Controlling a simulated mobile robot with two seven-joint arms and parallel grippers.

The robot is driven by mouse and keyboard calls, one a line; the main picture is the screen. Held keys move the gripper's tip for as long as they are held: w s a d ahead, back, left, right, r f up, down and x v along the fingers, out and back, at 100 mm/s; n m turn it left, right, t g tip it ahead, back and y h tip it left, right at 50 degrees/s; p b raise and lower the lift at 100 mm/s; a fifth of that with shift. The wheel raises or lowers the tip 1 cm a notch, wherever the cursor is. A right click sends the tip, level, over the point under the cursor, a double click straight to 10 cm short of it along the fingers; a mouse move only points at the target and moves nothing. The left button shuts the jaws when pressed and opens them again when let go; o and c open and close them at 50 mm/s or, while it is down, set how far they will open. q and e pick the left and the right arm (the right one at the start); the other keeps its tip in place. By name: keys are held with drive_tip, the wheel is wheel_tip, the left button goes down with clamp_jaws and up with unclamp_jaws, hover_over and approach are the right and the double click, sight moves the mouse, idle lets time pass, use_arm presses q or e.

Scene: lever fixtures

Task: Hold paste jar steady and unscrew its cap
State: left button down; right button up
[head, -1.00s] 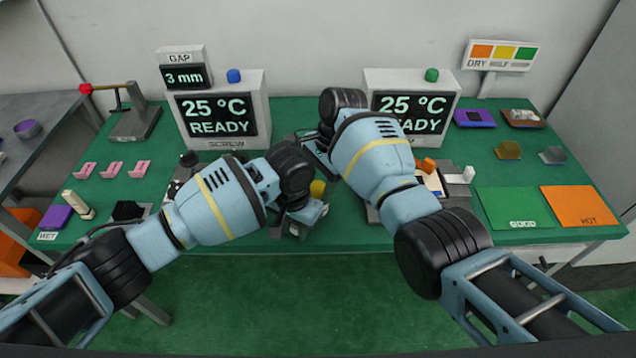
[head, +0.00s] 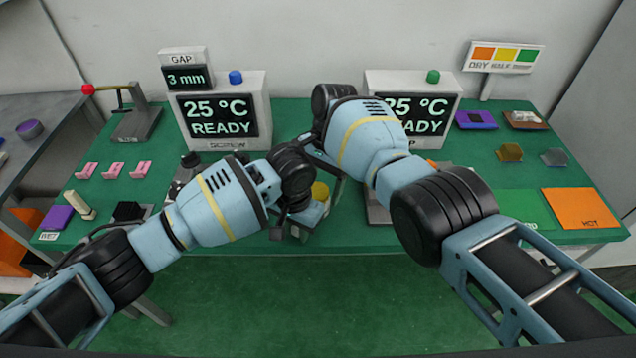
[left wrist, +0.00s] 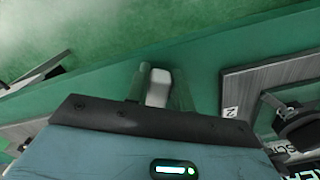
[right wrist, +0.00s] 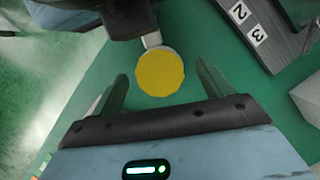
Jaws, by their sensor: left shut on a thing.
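The paste jar shows as a pale body (left wrist: 158,88) in the left wrist view, between the fingers of my left gripper (left wrist: 160,74), which is shut on it. Its round yellow cap (right wrist: 160,72) faces the right wrist camera, and it shows in the head view (head: 320,190) too. My right gripper (right wrist: 163,80) is open, with one finger on each side of the cap and a visible gap to both. In the head view the jar body is mostly hidden by my arms.
Two white display boxes (head: 264,104) stand at the back of the green table. A grey block marked 2 and 3 (right wrist: 262,30) lies close to my right gripper. Pink clips (head: 115,170) are at the left, and green and orange mats (head: 580,208) at the right.

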drive_tip(key=shift+o, duration=0.3)
drive_tip(key=shift+r, duration=1.45)
drive_tip(key=m, duration=0.4)
drive_tip(key=shift+s+d+t+y, duration=0.15)
drive_tip(key=shift+t+y, duration=0.25)
drive_tip(key=m+t, duration=0.1)
drive_tip(key=m, duration=0.3)
drive_tip(key=shift+f, duration=0.1)
drive_tip(key=shift+f, duration=1.4)
